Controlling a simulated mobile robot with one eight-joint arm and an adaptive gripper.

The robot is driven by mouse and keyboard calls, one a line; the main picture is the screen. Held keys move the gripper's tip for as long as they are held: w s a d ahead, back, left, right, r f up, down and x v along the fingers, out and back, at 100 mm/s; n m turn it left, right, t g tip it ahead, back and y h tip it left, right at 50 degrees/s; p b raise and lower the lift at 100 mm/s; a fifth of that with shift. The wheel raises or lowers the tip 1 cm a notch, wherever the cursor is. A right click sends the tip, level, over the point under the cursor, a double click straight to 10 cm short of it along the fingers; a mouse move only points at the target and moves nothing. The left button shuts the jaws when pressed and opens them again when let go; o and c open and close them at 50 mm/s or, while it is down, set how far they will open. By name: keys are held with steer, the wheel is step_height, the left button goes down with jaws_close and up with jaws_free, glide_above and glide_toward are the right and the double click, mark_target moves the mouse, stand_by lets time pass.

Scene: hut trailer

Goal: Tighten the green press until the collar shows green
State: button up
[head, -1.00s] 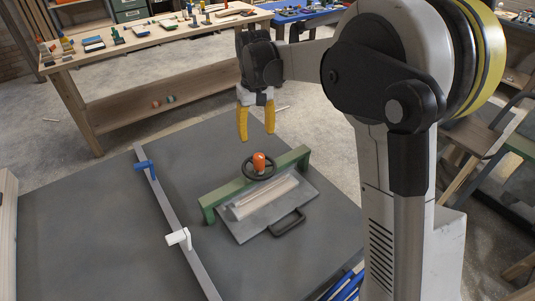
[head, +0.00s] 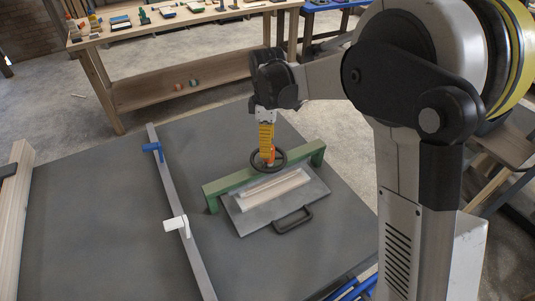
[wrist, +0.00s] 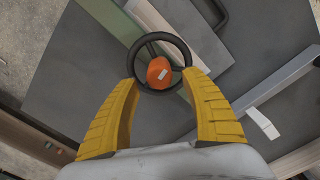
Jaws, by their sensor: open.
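The green press (head: 232,182) stands on the grey table as a green beam over a flat metal plate (head: 258,212) with light strips on it. A black handwheel (head: 256,166) with an orange hub sits on top of the beam; in the wrist view the orange hub (wrist: 159,73) carries a small pale mark. My gripper (head: 266,148) is directly above the handwheel, pointing down. In the wrist view its yellow fingers (wrist: 160,95) are apart, with their tips near the wheel's near rim on both sides of the hub. I cannot make out a green collar.
A metal rail (head: 172,205) with a blue clamp (head: 153,148) and a white clamp (head: 176,223) runs left of the press. A black handle (head: 292,221) sticks out at the plate's front. A wooden bench (head: 180,85) with small items stands behind. The left tabletop is clear.

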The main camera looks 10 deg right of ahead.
steer(key=shift+f+b, duration=0.3)
steer(key=shift+f, duration=1.2)
steer(key=c, duration=1.2)
steer(key=shift+m, duration=0.4)
steer(key=m+p, duration=0.1)
steer(key=m, duration=0.4)
steer(key=shift+w+d+m, duration=0.1)
steer(key=shift+m, duration=0.2)
steer(key=m+p, duration=0.1)
steer(key=m, duration=0.5)
steer(key=shift+m, duration=0.3)
